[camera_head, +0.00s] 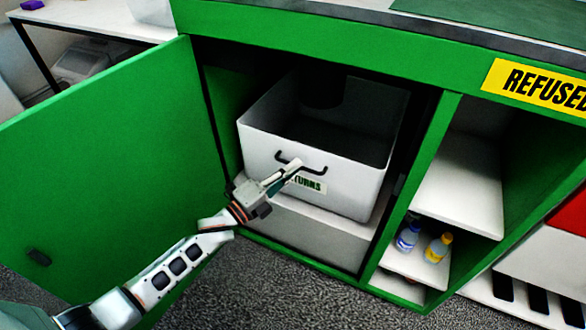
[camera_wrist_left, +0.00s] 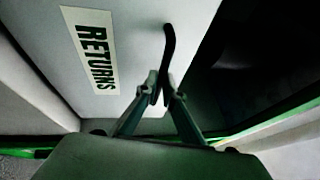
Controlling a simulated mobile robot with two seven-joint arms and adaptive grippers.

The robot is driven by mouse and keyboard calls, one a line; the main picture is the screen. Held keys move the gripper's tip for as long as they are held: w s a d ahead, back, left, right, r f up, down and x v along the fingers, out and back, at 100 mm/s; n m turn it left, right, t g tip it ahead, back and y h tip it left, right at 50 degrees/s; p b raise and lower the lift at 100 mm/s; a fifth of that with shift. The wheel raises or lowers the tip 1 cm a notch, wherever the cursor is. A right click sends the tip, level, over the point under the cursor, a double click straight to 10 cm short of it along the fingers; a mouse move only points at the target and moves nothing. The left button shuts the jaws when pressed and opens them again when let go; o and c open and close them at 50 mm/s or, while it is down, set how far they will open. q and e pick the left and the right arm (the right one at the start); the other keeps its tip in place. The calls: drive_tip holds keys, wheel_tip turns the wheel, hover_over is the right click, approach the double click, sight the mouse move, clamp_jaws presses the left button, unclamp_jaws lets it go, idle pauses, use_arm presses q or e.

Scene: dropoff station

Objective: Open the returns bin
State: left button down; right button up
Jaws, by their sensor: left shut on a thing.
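The returns bin (camera_head: 345,192) is a white, open-topped box in the green cabinet. Its inside looks dark and empty from above. Its front has a black bar handle (camera_head: 316,173) and a RETURNS label, partly hidden by my gripper in the head view. My left gripper (camera_head: 293,168) reaches in from the left and is shut on the handle. In the left wrist view the fingertips (camera_wrist_left: 160,92) close around the lower end of the black handle (camera_wrist_left: 168,48), beside the label (camera_wrist_left: 96,55). My right gripper is not in view.
The green cabinet door (camera_head: 110,160) stands open at the left, behind my arm. Shelves to the right hold a blue-labelled bottle (camera_head: 408,238) and a yellow bottle (camera_head: 438,249). Grey floor (camera_head: 300,295) in front of the cabinet is clear.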

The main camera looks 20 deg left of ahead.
use_arm(q)
drive_tip(key=shift+s, duration=0.1)
drive_tip(key=s+a+p, duration=0.1)
drive_tip(key=s+p, duration=0.1)
drive_tip(key=s, duration=3.2)
drive_tip(key=shift+s+a, duration=0.15)
drive_tip(key=shift+s, duration=0.2)
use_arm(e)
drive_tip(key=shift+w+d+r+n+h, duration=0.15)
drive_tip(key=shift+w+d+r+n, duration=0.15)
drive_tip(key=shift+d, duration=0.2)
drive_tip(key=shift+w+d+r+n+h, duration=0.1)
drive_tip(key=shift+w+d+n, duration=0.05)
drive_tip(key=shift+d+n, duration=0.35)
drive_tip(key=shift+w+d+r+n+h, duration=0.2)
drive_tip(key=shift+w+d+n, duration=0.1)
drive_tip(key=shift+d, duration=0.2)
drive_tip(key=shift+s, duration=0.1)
use_arm(q)
drive_tip(key=c, duration=2.2)
unclamp_jaws()
drive_tip(key=shift+o, duration=0.2)
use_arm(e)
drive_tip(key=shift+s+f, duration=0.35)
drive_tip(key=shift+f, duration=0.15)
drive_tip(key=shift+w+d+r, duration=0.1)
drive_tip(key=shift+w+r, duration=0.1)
